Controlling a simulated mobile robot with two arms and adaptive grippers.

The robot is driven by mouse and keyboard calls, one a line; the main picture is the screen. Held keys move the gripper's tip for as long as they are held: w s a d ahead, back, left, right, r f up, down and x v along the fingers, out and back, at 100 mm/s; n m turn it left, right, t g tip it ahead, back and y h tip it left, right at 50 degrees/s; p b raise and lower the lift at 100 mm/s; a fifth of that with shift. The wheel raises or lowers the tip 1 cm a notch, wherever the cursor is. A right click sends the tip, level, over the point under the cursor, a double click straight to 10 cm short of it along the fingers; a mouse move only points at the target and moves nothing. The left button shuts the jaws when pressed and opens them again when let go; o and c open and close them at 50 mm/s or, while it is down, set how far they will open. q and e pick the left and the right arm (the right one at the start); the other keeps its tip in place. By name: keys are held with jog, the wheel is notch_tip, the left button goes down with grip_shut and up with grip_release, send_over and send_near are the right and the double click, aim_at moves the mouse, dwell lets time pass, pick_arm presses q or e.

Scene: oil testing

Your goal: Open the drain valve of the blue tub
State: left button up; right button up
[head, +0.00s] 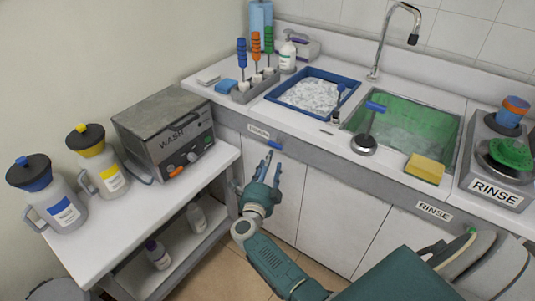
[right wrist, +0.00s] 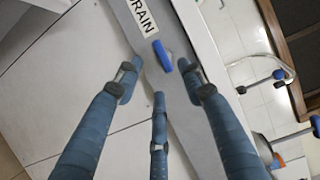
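The blue tub (head: 350,84) sits in the counter at the back and holds whitish, foamy contents. Its drain valve has a small blue handle (head: 274,145) on the grey counter front, beside a DRAIN label (head: 259,131). My right gripper (head: 262,167) is just below and in front of the handle. In the right wrist view, the blue handle (right wrist: 162,56) lies just beyond the spread fingers of my right gripper (right wrist: 160,86). The gripper is open and empty; contact with the handle cannot be told. My left gripper is not in view.
The grey WASH machine (head: 165,130) and two jugs (head: 104,165) stand on the left side table (head: 140,215). White cabinet doors (head: 335,215) lie below the counter.

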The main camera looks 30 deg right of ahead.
aim_at(275, 145)
jog(key=x, duration=0.7)
jog(key=shift+w+d, duration=0.25)
jog(key=shift+c, duration=0.5)
jog(key=c, duration=0.4)
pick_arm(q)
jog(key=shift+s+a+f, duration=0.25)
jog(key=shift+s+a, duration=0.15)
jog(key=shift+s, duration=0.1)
pick_arm(e)
grip_shut()
